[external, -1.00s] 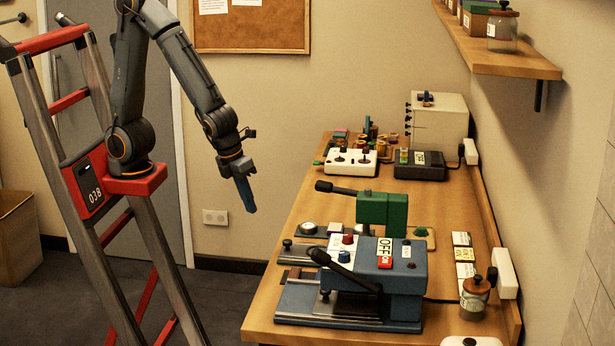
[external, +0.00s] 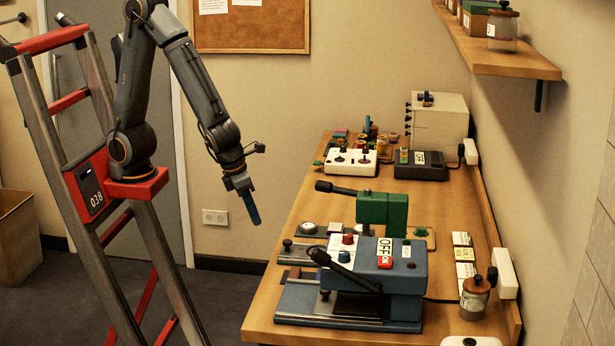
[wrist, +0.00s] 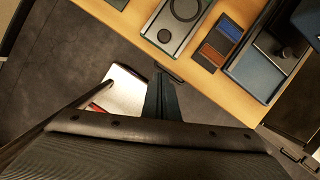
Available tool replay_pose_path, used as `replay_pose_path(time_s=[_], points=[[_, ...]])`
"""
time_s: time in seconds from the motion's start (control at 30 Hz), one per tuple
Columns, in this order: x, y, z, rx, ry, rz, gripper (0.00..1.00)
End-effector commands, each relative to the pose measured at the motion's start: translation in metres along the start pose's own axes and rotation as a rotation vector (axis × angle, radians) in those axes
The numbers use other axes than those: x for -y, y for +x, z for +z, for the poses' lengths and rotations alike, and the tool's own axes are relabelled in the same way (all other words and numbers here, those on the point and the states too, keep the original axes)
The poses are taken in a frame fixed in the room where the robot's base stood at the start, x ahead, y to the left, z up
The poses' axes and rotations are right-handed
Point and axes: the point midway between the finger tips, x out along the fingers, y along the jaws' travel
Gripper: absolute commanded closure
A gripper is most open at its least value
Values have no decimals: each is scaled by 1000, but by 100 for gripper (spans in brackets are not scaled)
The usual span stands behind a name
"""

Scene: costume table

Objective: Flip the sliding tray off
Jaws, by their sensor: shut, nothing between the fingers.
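A blue press-like machine (external: 405,275) stands at the front of the table, with a black lever and coloured buttons on top. A white OFF label (external: 384,247) and a red switch piece (external: 385,262) show on its face; I cannot tell the switch's position. My gripper (external: 255,218) is shut and empty, pointing down in the air left of the table, apart from the machine. Its dark fingers show in the wrist view (wrist: 162,100).
A green press (external: 382,209) with a black lever stands behind the blue machine. A white control box (external: 350,162) and a black box (external: 420,166) are farther back. A glass jar (external: 474,298) stands at right.

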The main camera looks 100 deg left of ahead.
Motion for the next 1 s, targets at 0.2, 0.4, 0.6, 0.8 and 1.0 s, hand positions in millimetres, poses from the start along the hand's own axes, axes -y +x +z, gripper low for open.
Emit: replay_pose_path(time_s=[0.2,0.4,0.6,0.8,1.0], points=[[0,48,-1,-3,0,2,100],[-1,75,9,-2,-5,2,100],[0,84,29,-1,-3,1,100],[0,88,35,0,-1,0,100],[0,88,36,0,-1,0,100]])
